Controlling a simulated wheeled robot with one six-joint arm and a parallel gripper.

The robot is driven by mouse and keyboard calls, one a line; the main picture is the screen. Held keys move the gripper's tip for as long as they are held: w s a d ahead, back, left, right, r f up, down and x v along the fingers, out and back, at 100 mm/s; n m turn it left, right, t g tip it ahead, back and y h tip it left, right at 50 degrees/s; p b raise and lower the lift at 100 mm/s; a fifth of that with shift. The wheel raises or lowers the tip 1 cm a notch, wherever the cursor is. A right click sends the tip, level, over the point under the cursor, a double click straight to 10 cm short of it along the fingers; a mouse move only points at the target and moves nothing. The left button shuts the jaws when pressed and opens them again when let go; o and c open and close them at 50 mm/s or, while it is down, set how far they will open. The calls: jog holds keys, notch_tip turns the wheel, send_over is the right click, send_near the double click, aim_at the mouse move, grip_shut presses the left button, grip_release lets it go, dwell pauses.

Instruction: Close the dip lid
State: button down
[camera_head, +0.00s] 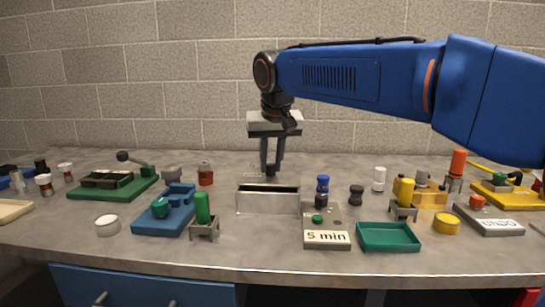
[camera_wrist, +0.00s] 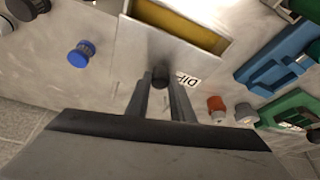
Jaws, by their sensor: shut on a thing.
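The dip container (camera_head: 267,203) is a silver metal box in the middle of the bench. In the wrist view its yellow inside (camera_wrist: 178,24) shows through an open gap, so the lid (camera_wrist: 150,45) covers it only in part. A small dark round knob (camera_wrist: 159,73) sits on the metal at the lid's edge. My gripper (camera_wrist: 160,82) has its fingers closed around this knob. In the head view my gripper (camera_head: 271,172) points straight down at the box's back edge. A label reading "Dip" (camera_wrist: 187,80) is partly hidden by a finger.
A blue-capped bottle (camera_head: 323,185) and a black-capped one (camera_head: 356,195) stand right of the box. A "5 min" timer (camera_head: 327,236) and a green tray (camera_head: 388,237) lie in front. A blue fixture (camera_head: 165,215) and green bottle (camera_head: 202,208) stand left. The wall is behind.

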aim_at(269, 179)
jog(key=shift+s, duration=1.8)
jog(key=c, duration=1.5)
grip_release()
jog(key=shift+s, duration=0.15)
jog(key=shift+c, duration=0.2)
jog(key=v, duration=1.7)
jog(key=shift+s, duration=0.15)
jog(key=shift+r, duration=0.1)
